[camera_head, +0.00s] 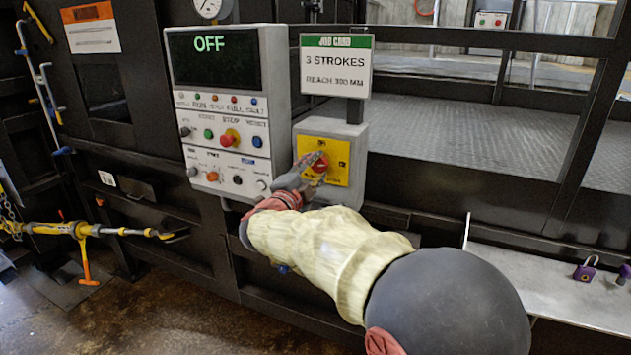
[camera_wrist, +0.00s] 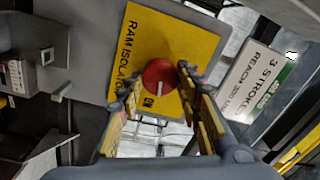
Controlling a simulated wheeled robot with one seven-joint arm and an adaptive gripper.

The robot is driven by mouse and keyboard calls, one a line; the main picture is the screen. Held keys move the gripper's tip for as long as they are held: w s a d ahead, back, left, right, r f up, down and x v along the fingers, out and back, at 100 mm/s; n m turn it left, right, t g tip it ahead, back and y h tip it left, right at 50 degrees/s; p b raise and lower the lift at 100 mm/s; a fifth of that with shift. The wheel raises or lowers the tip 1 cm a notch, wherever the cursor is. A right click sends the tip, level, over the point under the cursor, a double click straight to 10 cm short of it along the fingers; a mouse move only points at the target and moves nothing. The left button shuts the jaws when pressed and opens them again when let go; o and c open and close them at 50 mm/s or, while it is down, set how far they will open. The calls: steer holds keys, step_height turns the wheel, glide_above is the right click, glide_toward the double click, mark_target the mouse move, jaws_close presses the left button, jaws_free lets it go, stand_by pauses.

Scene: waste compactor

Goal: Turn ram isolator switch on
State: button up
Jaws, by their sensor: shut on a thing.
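The ram isolator switch is a red round knob (camera_head: 320,164) on a yellow plate (camera_head: 342,153), fixed to a grey box to the right of the control panel. In the wrist view the red knob (camera_wrist: 160,77) has a pale mark on its face and sits on the yellow plate lettered "RAM ISOLATOR" (camera_wrist: 140,35). My gripper (camera_head: 305,172) reaches the knob from the lower left. In the wrist view my gripper's fingers (camera_wrist: 158,84) stand either side of the knob, shut on it. The fingers hide part of the plate's lettering.
The control panel (camera_head: 226,150) has several buttons and a display reading "OFF" (camera_head: 209,44). A "3 STROKES, REACH 300 MM" job card (camera_head: 336,68) stands above the isolator box. Purple padlocks (camera_head: 586,268) lie on a metal shelf (camera_head: 548,290) at right. A yellow tool (camera_head: 80,230) hangs at left.

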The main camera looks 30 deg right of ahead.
steer(key=shift+f+m+b, duration=0.1)
steer(key=shift+m+b, duration=1)
steer(key=shift+m, duration=0.1)
steer(key=o, duration=1.2)
steer(key=shift+c, duration=0.2)
steer(key=shift+a, duration=0.1)
steer(key=v, duration=1.2)
steer(key=shift+w, duration=0.15)
